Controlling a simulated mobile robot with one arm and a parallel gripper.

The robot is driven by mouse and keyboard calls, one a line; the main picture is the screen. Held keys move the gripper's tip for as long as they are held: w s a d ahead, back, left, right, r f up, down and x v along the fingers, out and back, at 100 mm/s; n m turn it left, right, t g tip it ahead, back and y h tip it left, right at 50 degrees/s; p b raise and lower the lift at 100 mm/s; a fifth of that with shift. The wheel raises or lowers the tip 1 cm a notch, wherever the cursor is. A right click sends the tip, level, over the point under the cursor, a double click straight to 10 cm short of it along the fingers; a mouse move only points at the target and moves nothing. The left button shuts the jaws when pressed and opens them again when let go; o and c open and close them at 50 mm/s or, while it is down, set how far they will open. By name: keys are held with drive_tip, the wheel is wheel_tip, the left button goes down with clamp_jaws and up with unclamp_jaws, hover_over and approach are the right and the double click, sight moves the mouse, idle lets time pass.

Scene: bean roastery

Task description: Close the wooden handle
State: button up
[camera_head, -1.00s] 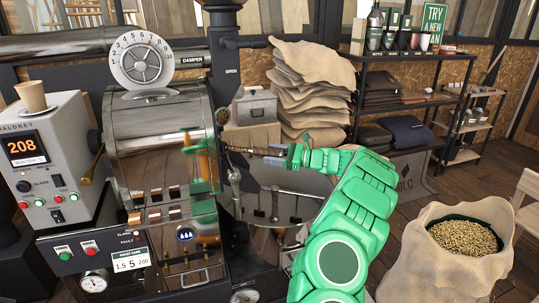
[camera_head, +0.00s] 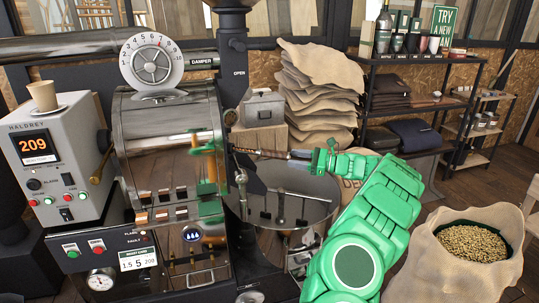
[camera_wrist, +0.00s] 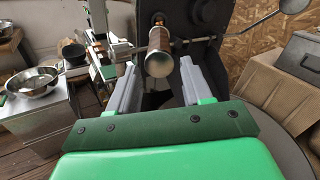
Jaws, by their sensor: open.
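The wooden handle (camera_head: 262,153) is a thin brown bar at the front of the roaster (camera_head: 165,130). It points right, toward my gripper (camera_head: 303,156). In the wrist view the handle (camera_wrist: 159,50) is a brown cylinder with a pale metal end cap facing me. The jaws of my gripper (camera_wrist: 157,78) are open, one finger on each side of the cap in the picture. I cannot tell how deep the handle sits between them, and no grip on it shows.
A grey metal box (camera_head: 262,106) and stacked sacks (camera_head: 318,95) stand behind. An open sack of beans (camera_head: 425,255) is at the right. Metal bowls (camera_wrist: 32,80) show left in the wrist view.

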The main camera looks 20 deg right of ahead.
drive_tip(key=s+d+m, duration=0.1)
drive_tip(key=s+d, duration=0.1)
drive_tip(key=d, duration=0.2)
drive_tip(key=s+d+m, duration=0.1)
drive_tip(key=s+d, duration=0.2)
drive_tip(key=s+d+m, duration=0.1)
drive_tip(key=s+d, duration=0.2)
drive_tip(key=d, duration=0.1)
drive_tip(key=shift+d+r, duration=0.25)
drive_tip(key=shift+d, duration=0.1)
clamp_jaws()
approach(262, 153)
drive_tip(key=d, duration=0.3)
drive_tip(key=shift+s+d+f, duration=0.2)
drive_tip(key=shift+s+f, duration=0.05)
drive_tip(key=shift+f, duration=0.1)
drive_tip(key=shift+a, duration=0.1)
drive_tip(key=x, duration=1.1)
drive_tip(key=shift+w+a+r, duration=0.1)
drive_tip(key=shift+w+a, duration=0.05)
drive_tip(key=shift+a, duration=0.2)
drive_tip(key=v, duration=1.5)
drive_tip(key=shift+d, duration=0.25)
drive_tip(key=shift+w, duration=0.2)
idle(0.4)
